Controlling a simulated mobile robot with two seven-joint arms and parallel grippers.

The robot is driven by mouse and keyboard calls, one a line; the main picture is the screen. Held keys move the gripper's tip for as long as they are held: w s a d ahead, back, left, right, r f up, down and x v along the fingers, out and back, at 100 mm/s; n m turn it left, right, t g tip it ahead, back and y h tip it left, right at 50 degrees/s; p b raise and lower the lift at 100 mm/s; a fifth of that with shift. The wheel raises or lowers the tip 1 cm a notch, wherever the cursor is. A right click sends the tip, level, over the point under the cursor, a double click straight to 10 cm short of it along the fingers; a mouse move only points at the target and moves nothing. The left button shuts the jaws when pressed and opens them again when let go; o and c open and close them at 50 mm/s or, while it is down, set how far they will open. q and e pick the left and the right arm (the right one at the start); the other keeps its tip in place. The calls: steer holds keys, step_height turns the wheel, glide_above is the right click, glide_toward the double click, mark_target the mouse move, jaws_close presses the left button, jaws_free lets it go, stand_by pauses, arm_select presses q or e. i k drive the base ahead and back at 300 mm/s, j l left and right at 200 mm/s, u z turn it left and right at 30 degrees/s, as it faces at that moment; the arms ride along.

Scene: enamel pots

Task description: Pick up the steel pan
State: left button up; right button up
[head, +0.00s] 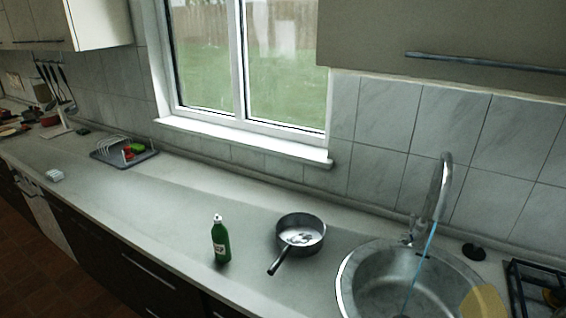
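The steel pan (301,247) stands upright on the countertop, just left of the sink. It is dark grey outside and shiny inside, and its handle (279,260) points toward the front edge of the counter. Neither of my grippers shows in the head view, and nothing is touching the pan.
A green bottle (221,242) stands left of the pan. The round sink (352,272) with its tall tap (442,190) is on the right, with a gas hob (540,290) beyond it. A dish rack (122,151) sits further left. The counter (150,205) between rack and bottle is clear.

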mark_target(299, 235)
steer(key=i+j+z, duration=0.15)
steer(key=j, duration=0.2)
steer(key=i+j+z, duration=0.15)
steer(key=j, duration=0.2)
steer(key=i+j+z, duration=0.15)
steer(key=j, duration=0.25)
steer(key=j+z, duration=0.2)
steer(key=j, duration=0.2)
steer(key=i+j+z, duration=0.1)
steer(key=j, duration=0.25)
steer(key=i+j+z, duration=0.1)
steer(key=j, duration=0.2)
steer(key=i+j+z, duration=0.1)
steer(key=j, duration=0.25)
steer(key=i+j, duration=0.2)
steer(key=j, duration=0.1)
